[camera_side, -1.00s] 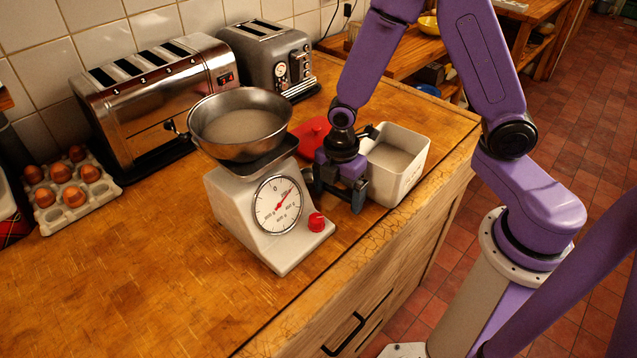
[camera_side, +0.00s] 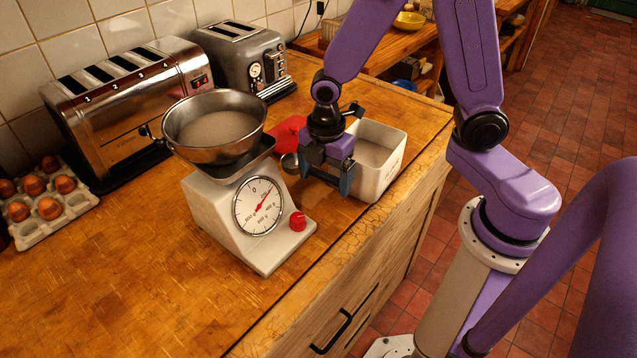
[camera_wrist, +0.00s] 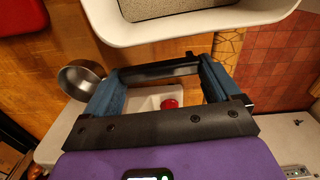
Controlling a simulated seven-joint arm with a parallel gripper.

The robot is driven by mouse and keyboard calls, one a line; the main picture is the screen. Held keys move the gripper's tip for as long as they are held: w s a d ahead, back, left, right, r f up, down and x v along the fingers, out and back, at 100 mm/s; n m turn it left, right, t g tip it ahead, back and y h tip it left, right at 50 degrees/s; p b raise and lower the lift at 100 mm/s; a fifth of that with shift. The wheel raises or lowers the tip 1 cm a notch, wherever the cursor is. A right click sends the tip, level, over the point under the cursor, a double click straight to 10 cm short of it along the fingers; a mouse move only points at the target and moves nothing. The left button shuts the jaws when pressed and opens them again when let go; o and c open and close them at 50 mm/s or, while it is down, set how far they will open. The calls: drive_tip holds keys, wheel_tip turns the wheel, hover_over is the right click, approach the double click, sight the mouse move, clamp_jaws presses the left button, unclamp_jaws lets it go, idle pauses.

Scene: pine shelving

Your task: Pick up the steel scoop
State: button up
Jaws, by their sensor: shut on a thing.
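The steel scoop's round bowl (camera_wrist: 80,82) shows at the left of the wrist view, outside my left-hand finger. A dark bar that looks like its handle runs between my blue finger pads. In the side view the small bowl (camera_side: 289,163) sits just left of my gripper (camera_side: 326,180), between the scale and the white bin. My gripper, also seen in the wrist view (camera_wrist: 160,78), is shut on the scoop, its fingers held apart. In the side view the fingers hide most of the handle. I cannot tell how far the scoop is above the counter.
A white kitchen scale (camera_side: 215,207) with a steel pan (camera_side: 180,148) stands left of my gripper. A white bin (camera_side: 392,168) of pale grains is close on the right. A red object (camera_side: 288,128) lies behind. Toasters (camera_side: 130,105) and eggs (camera_side: 48,208) are farther left. The counter front is clear.

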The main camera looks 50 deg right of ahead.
drive_tip(key=s+r, duration=0.2)
drive_tip(key=r, duration=0.1)
drive_tip(key=s+r, duration=0.1)
drive_tip(key=shift+s+d+r, duration=0.3)
drive_tip(key=shift+s+d, duration=0.1)
drive_tip(key=shift+s+d+r, duration=1)
drive_tip(key=shift+s+r, duration=1.1)
drive_tip(key=shift+s, duration=2.05)
wheel_tip(320, 180, up, 23)
drive_tip(key=w+a+m, duration=1.8)
drive_tip(key=w+a, duration=0.4)
drive_tip(key=w, duration=0.1)
drive_tip(key=shift+w+d+f+m+y, duration=0.25)
drive_tip(key=shift+f+y, duration=0.75)
drive_tip(key=shift+f, duration=1)
drive_tip(key=shift+w+d+f+m+y, duration=0.1)
drive_tip(key=shift+w+d+f+y, duration=0.3)
drive_tip(key=shift+f+y, duration=1.15)
drive_tip(key=shift+w+d+f+m+y, duration=0.15)
drive_tip(key=shift+d+f+y, duration=0.3)
drive_tip(key=shift+f, duration=2.05)
